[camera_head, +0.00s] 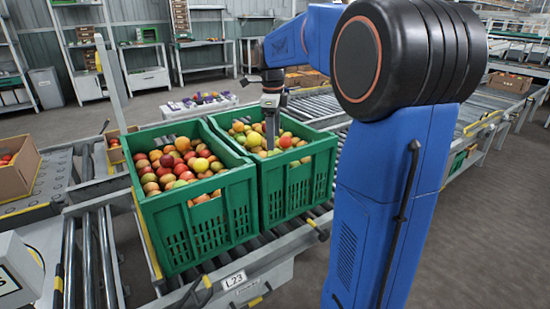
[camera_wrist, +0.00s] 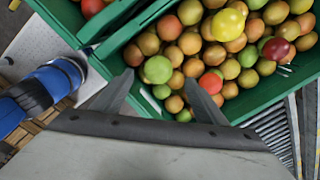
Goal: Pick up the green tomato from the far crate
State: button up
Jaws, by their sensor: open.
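Two green crates full of tomatoes stand side by side on rollers: the nearer crate (camera_head: 205,225) at left and the far crate (camera_head: 300,190) at right. My gripper (camera_head: 271,146) points down over the far crate. In the wrist view my gripper (camera_wrist: 159,78) is open, its two fingers spread and nothing held. A light green tomato (camera_wrist: 158,69) shows between and just beyond the fingertips, among orange ones. Smaller green tomatoes (camera_wrist: 162,91) lie close by. I cannot tell whether the fingertips touch any fruit. In the head view my gripper hides part of the fruit.
In the wrist view, the far crate's wall (camera_wrist: 110,65) runs close beside the left finger. A red tomato (camera_wrist: 210,82) lies near the right finger. A cardboard box (camera_head: 15,165) stands at far left. Shelves (camera_head: 200,45) line the back wall.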

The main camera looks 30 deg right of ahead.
jog(key=shift+s+d+f, duration=0.1)
jog(key=shift+f, duration=1.5)
jog(key=shift+d+f, duration=0.1)
jog(key=shift+f, duration=1.45)
jog(key=c, duration=0.8)
